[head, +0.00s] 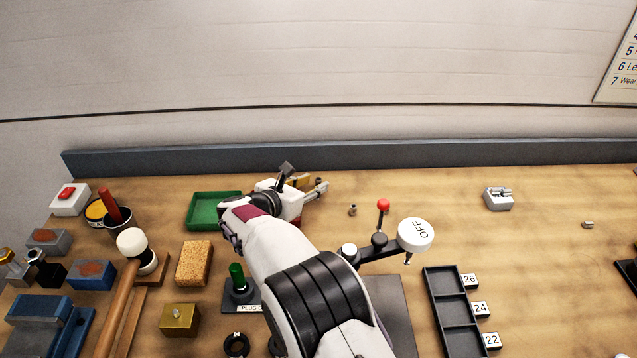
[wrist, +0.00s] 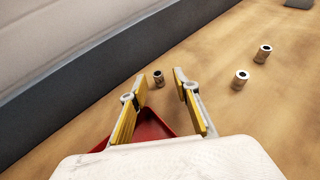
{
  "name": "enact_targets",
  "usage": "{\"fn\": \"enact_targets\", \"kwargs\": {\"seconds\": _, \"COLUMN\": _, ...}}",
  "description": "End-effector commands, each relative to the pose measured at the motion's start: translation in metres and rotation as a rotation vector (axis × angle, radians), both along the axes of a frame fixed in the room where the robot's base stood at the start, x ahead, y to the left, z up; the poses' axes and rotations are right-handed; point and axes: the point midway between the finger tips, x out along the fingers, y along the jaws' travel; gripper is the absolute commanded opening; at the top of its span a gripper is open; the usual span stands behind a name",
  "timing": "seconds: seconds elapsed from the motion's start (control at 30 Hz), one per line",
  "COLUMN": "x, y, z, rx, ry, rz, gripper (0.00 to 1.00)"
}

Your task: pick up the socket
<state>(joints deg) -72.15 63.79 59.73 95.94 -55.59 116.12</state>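In the wrist view, a small metal socket (wrist: 158,77) stands just beyond and between my fingertips. Two similar sockets stand to the right, a nearer one (wrist: 241,79) and a farther one (wrist: 263,53). Which of them the task means I cannot tell. My gripper (wrist: 159,83) is open and empty, its yellow-padded fingers spread apart. In the head view my gripper (head: 306,184) is low over the back of the bench, and a small metal piece (head: 352,209) stands to its right. The view around the fingertips is partly blocked by the gripper itself.
A red tray (wrist: 152,127) lies below my fingers. A green tray (head: 199,222) is left of my wrist. A dark ledge (head: 420,151) runs along the back. The bench right of centre is mostly clear.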

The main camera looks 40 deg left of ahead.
Motion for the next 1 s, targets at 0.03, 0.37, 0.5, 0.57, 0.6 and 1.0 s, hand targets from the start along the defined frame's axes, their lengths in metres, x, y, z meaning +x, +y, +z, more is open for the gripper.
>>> {"fn": "enact_targets", "kwargs": {"seconds": 0.03, "x": 0.004, "y": 0.001, "z": -0.002, "rx": 0.001, "ry": 0.0, "rz": -0.002, "gripper": 0.31}}
{"fn": "enact_targets", "kwargs": {"seconds": 0.37, "x": 0.027, "y": 0.007, "z": -0.012, "rx": 0.001, "ry": -0.001, "rz": -0.001, "gripper": 0.31}}
{"fn": "enact_targets", "kwargs": {"seconds": 0.5, "x": 0.033, "y": 0.009, "z": -0.015, "rx": 0.001, "ry": 0.0, "rz": -0.001, "gripper": 0.31}}
{"fn": "enact_targets", "kwargs": {"seconds": 0.57, "x": 0.034, "y": 0.009, "z": -0.015, "rx": 0.001, "ry": -0.001, "rz": 0.0, "gripper": 0.31}}
{"fn": "enact_targets", "kwargs": {"seconds": 0.6, "x": 0.035, "y": 0.009, "z": -0.015, "rx": 0.001, "ry": -0.001, "rz": 0.0, "gripper": 0.31}}
{"fn": "enact_targets", "kwargs": {"seconds": 1.0, "x": 0.035, "y": 0.009, "z": -0.015, "rx": 0.0, "ry": -0.001, "rz": 0.0, "gripper": 0.31}}
